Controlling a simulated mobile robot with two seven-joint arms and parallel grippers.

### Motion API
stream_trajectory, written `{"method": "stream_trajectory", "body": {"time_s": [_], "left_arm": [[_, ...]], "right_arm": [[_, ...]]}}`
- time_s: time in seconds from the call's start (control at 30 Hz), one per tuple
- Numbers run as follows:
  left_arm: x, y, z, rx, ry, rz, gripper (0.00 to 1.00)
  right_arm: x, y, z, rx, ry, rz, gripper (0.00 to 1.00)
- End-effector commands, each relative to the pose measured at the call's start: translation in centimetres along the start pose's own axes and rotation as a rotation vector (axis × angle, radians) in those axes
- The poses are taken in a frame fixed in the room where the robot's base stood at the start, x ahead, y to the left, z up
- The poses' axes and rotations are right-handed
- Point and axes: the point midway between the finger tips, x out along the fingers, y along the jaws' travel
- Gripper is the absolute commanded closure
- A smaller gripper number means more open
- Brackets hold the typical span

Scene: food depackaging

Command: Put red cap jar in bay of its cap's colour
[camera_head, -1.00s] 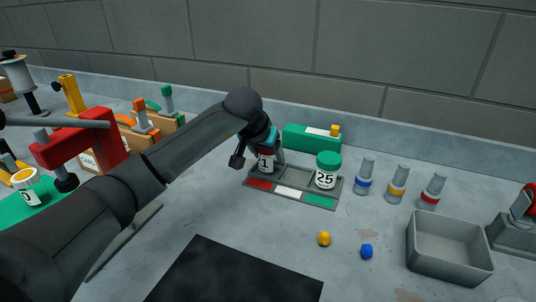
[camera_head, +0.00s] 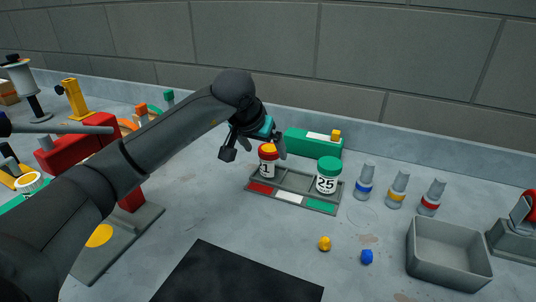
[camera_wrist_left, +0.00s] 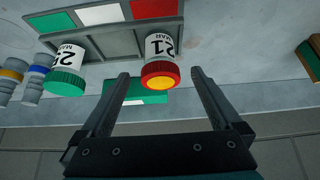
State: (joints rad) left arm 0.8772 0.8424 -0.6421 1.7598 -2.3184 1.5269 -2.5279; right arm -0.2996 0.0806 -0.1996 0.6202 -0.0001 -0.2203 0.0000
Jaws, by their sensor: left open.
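The red cap jar (camera_head: 268,168), white with a red-rimmed, yellow-topped cap and a number label, stands upright in the bay behind the red label at the left end of the grey tray (camera_head: 293,206). It also shows in the wrist view (camera_wrist_left: 159,50), below the red strip (camera_wrist_left: 154,8). The tray has red, white and green labels. A green-capped jar (camera_head: 327,183) marked 25 stands in its green end. My left gripper (camera_head: 254,152) is open and empty above and behind the red cap; its fingers are spread apart in the wrist view (camera_wrist_left: 160,74).
A green box (camera_head: 305,145) lies behind the tray. Several grey bottles with coloured bands (camera_head: 396,190) stand to its right, near an empty grey bin (camera_head: 449,257). A yellow piece (camera_head: 324,243) and a blue piece (camera_head: 366,256) lie in front. A red press-like device (camera_head: 75,150) stands left.

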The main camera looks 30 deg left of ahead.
Motion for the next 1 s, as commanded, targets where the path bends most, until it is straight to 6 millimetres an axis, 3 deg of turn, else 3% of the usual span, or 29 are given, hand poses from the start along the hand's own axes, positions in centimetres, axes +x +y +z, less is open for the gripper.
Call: {"method": "stream_trajectory", "body": {"time_s": [0.1,0.33,1.0], "left_arm": [[-2.7,-0.1,-0.1,0.002,0.004,-0.001,0.02],[-5.5,0.0,0.0,0.000,0.000,0.000,0.02],[-5.9,0.0,0.0,0.000,-0.001,0.001,0.02]], "right_arm": [[-0.4,0.0,0.0,0.000,0.000,0.000,1.00],[-0.6,0.0,0.0,-0.001,0.000,0.000,1.00],[-0.6,0.0,-0.1,-0.001,0.000,-0.001,1.00]]}}
